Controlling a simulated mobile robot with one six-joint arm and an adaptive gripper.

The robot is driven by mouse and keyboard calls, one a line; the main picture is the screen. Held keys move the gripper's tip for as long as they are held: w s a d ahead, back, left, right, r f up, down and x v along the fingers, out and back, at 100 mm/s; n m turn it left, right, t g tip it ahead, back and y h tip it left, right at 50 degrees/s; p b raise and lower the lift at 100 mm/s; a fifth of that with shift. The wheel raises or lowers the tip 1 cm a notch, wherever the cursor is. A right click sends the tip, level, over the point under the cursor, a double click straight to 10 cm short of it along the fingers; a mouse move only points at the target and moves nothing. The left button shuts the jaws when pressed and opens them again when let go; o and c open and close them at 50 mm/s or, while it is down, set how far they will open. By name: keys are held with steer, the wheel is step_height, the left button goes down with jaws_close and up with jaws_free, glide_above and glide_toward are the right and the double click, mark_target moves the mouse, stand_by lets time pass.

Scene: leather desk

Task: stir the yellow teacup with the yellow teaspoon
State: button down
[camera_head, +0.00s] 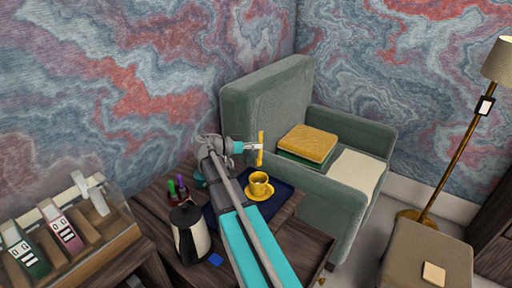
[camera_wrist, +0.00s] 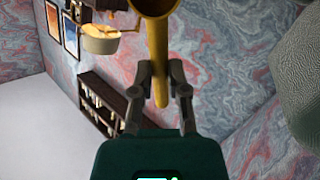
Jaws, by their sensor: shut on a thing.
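The yellow teaspoon (camera_head: 261,137) is upright in the jaws of my gripper (camera_head: 259,147), above the yellow teacup (camera_head: 259,187) in the head view. The spoon's lower end shows just above the cup's rim, apart from it. The cup stands upright on a yellow saucer (camera_head: 251,196), which sits on a dark blue tray (camera_head: 284,188). In the wrist view my gripper (camera_wrist: 161,88) is shut on the yellow handle (camera_wrist: 158,55). The spoon's bowl (camera_wrist: 154,6) is cut off by the top edge. The cup is not in the wrist view.
A kettle (camera_head: 202,234) stands left of my arm, near several coloured pens (camera_head: 176,188). A wooden rack (camera_head: 90,238) is at the left. A green armchair (camera_head: 264,96) stands behind the table; a stool (camera_head: 428,259) is at right.

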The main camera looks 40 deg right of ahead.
steer(key=shift+s+a+f+b, duration=0.1)
steer(key=shift+f+b, duration=2.5)
steer(key=shift+f, duration=0.1)
steer(key=shift+s+a+f+b, duration=0.1)
steer(key=shift+f+b, duration=2.5)
steer(key=shift+f, duration=0.05)
steer(key=shift+w, duration=0.2)
